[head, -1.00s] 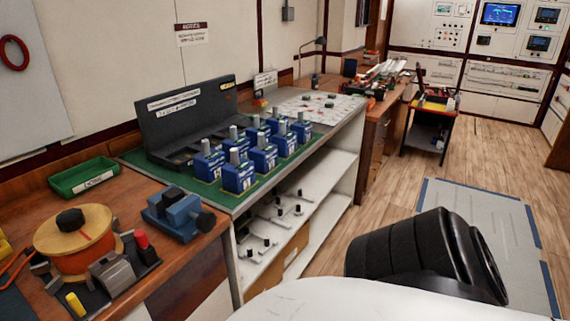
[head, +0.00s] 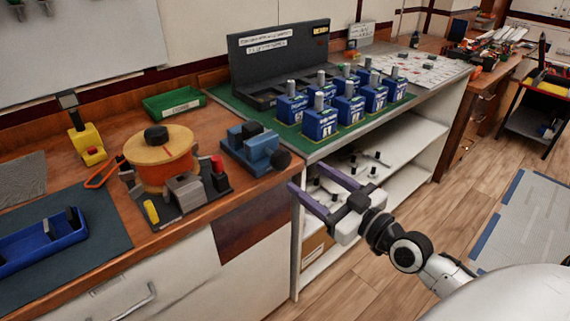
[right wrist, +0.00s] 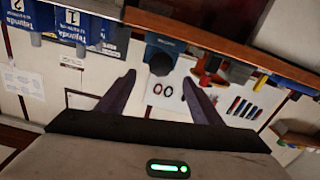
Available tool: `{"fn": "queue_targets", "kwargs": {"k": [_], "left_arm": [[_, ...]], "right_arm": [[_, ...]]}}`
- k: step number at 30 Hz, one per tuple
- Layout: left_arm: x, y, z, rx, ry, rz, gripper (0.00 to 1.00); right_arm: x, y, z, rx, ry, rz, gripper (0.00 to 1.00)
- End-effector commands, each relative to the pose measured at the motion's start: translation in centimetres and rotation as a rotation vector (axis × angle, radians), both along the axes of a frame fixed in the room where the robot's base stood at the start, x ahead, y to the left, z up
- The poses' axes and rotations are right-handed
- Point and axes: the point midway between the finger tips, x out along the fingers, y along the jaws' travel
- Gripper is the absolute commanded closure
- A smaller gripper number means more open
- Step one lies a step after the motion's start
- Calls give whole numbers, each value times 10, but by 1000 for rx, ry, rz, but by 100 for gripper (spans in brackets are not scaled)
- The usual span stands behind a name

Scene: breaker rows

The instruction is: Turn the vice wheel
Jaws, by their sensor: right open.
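The blue vice (head: 250,146) sits on the wooden bench near its front right corner. Its dark round vice wheel (head: 281,159) faces right, towards my right gripper. My right gripper (head: 307,178), with purple fingers, is open and empty just right of the wheel and apart from it. In the right wrist view, the wheel (right wrist: 161,64) shows just beyond the gap between the fingertips (right wrist: 158,78), with the vice's blue body (right wrist: 164,43) behind it. My left gripper is not in view.
Several blue boxes with grey knobs (head: 320,122) stand on the green-topped shelf unit close by. A yellow-orange spool (head: 160,165) and a green tray (head: 174,102) are left of the vice. A blue tray (head: 40,240) lies further left.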

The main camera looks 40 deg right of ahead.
Motion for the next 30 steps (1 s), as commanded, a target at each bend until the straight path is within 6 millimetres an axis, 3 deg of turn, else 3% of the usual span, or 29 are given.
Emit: {"fn": "queue_targets", "kwargs": {"k": [16,21,30], "left_arm": [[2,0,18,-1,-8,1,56],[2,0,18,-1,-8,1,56],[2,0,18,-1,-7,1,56]], "right_arm": [[83,7,1,4,2,0,40],[95,9,-1,5,5,1,40],[96,9,-2,4,6,2,40]]}}
